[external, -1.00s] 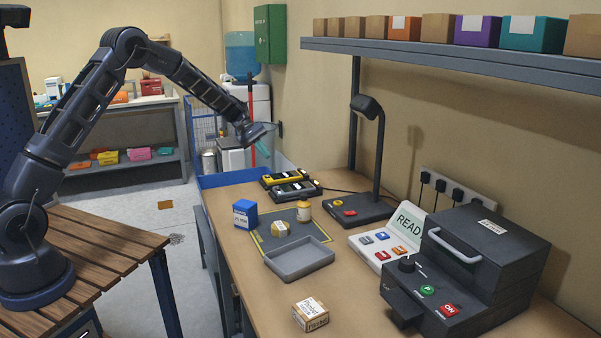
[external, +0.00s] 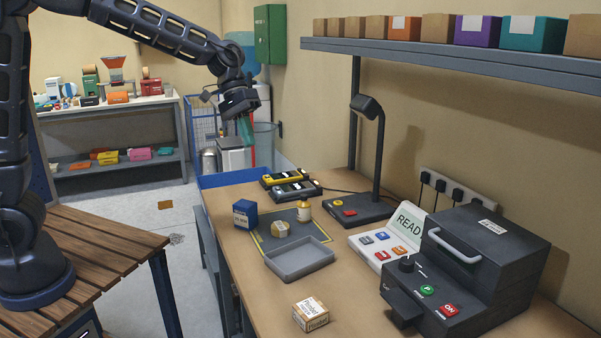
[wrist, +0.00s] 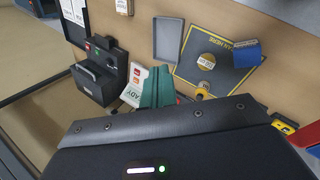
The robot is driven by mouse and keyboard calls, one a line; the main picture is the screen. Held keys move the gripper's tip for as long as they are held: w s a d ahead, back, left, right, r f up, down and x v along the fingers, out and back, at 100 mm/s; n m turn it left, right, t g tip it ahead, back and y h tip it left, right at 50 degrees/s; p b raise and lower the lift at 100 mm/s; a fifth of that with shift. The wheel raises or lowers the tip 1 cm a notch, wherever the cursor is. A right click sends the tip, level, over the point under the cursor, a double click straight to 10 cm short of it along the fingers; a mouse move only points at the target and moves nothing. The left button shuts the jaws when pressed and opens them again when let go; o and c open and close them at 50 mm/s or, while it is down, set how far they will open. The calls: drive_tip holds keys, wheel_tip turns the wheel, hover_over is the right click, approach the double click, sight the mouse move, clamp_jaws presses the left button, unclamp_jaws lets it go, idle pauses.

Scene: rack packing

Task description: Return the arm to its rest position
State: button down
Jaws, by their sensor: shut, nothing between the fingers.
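My gripper (external: 246,130) hangs in the air beyond the far end of the workbench, in front of the water cooler, with its teal fingers pointing down. In the wrist view the teal fingers (wrist: 157,88) are together, with nothing seen between them. My arm is raised at the left and bends over toward the gripper. The gripper is well clear of the objects on the bench.
The workbench (external: 262,300) carries a grey tray (external: 300,262), a blue box (external: 245,213), a carton (external: 310,314), a lamp-like stand (external: 368,160) and a dark machine (external: 500,255). A shelf (external: 450,60) with boxes overhangs the right. A slatted table (external: 110,245) is at left.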

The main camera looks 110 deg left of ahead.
drive_tip(key=s+d+r+m, duration=0.2)
drive_tip(key=s+d, duration=0.1)
drive_tip(key=d, duration=0.5)
drive_tip(key=s+d+r+m+g+y, duration=0.1)
drive_tip(key=s+d+m, duration=0.15)
drive_tip(key=d, duration=0.65)
drive_tip(key=s+d+r+m, duration=0.2)
drive_tip(key=s+d+m, duration=0.1)
drive_tip(key=d, duration=0.5)
drive_tip(key=s+d+f+m+y, duration=0.1)
drive_tip(key=s+d+f+m, duration=0.1)
drive_tip(key=s+d, duration=0.4)
drive_tip(key=s+d+f+m, duration=0.1)
drive_tip(key=s+d+m, duration=0.4)
drive_tip(key=s, duration=0.4)
drive_tip(key=shift+s+d+f+t+y, duration=0.2)
drive_tip(key=shift+d+f+t+y, duration=0.2)
drive_tip(key=shift+d, duration=0.4)
